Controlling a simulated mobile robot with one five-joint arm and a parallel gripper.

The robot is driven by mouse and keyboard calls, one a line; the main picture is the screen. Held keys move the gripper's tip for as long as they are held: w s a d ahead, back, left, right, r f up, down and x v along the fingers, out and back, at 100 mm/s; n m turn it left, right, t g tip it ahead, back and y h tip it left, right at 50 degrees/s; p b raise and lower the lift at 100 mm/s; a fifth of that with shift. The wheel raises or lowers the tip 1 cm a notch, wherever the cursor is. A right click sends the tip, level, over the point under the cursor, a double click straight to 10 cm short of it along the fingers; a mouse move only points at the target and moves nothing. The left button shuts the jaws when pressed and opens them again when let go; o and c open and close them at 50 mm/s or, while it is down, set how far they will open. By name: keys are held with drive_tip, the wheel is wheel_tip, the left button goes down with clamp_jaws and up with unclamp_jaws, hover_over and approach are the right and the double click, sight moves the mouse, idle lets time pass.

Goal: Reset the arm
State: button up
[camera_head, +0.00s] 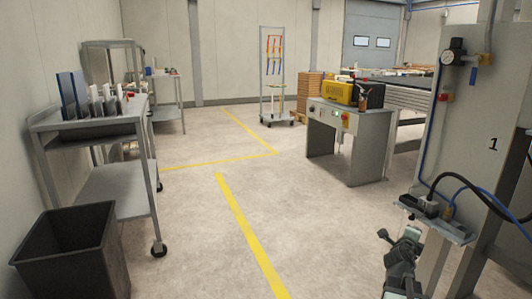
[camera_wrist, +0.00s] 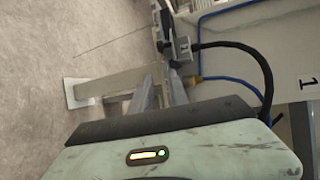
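My arm shows at the lower right of the head view, with my gripper (camera_head: 398,262) at its upper end, over the floor. It is small and dark there, and I cannot tell whether its fingers are apart or together. No held object can be made out. The gripper is left of and below a small bracket (camera_head: 436,230) with hoses on the grey machine panel (camera_head: 480,140). The wrist view shows no clear fingertips; a pale green housing (camera_wrist: 190,150) with a small lit indicator fills its bottom.
The panel with gauge and hoses stands close on the right; its blue hose (camera_wrist: 230,84) shows in the wrist view. A black bin (camera_head: 70,255) and a wheeled cart (camera_head: 115,190) stand left. A grey desk (camera_head: 365,150) stands beyond. The middle floor (camera_head: 190,240) is clear.

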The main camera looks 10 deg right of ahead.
drive_tip(key=w+a+n+y+p, duration=0.2)
drive_tip(key=w+a+p, duration=0.15)
drive_tip(key=a, duration=0.75)
drive_tip(key=w+a+n+y+p, duration=0.2)
drive_tip(key=w+a, duration=0.2)
drive_tip(key=a, duration=0.8)
drive_tip(key=s+a+f+n+g+y+p, duration=0.1)
drive_tip(key=s+a+f+n+g+y, duration=0.1)
drive_tip(key=s+a+f+n, duration=0.3)
drive_tip(key=s+a+n+g+y+p, duration=0.1)
drive_tip(key=a+n+g, duration=0.15)
drive_tip(key=a, duration=0.35)
drive_tip(key=s+a+f+n+g+y+p, duration=0.1)
drive_tip(key=s+a+f+n+g+y, duration=0.15)
drive_tip(key=a+n, duration=0.3)
drive_tip(key=s+a+f+n+g+y, duration=0.25)
drive_tip(key=s+a+n+g, duration=0.2)
drive_tip(key=s+n, duration=0.6)
wheel_tip(320, 180, up, 38)
drive_tip(key=p, duration=3.7)
drive_tip(key=shift+w+a+n+t+h, duration=0.25)
drive_tip(key=shift+w+n+t+h, duration=0.05)
drive_tip(key=shift+n+t+h, duration=0.15)
